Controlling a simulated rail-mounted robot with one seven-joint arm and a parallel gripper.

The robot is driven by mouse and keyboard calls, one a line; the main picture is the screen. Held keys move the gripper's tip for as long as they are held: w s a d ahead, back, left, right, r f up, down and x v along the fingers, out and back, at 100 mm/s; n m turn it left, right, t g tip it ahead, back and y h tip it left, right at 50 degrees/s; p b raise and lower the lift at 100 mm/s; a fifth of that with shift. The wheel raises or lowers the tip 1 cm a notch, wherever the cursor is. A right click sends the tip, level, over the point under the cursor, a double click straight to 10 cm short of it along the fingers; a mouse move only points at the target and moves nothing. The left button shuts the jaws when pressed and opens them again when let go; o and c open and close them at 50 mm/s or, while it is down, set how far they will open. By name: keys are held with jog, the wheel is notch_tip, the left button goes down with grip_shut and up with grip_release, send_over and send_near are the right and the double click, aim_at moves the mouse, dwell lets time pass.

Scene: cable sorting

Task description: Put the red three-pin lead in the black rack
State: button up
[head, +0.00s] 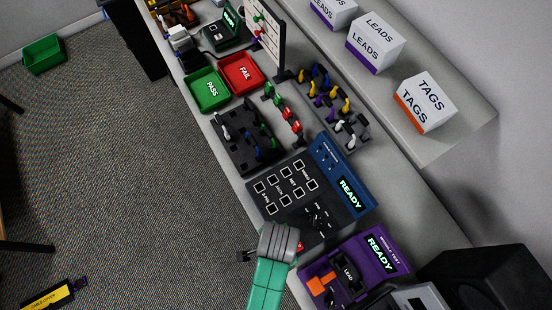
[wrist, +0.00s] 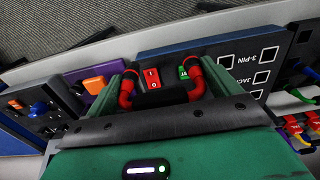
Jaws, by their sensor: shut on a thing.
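My gripper (head: 246,256) is over the near-left edge of the dark test panel in the head view, away from the rack. In the wrist view my gripper (wrist: 162,94) is shut on what looks like the red three-pin lead (wrist: 195,82). Thick red curved parts show at both sides with a dark part between them; its pins are hidden. In the head view I cannot make out the lead. The black rack (head: 238,148) stands on the bench farther up, with white, blue and green leads in it.
The test panel (head: 268,212) has a red rocker switch (wrist: 152,79). A purple tester (head: 352,262) with an orange part stands at the lower right. A grey rack (head: 322,108) of mixed leads and the green PASS tray (head: 205,91) and red FAIL tray (head: 240,73) are beyond.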

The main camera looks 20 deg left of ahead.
jog(key=shift+r+p, duration=1.6)
jog(key=shift+p, duration=0.65)
jog(key=shift+f, duration=0.1)
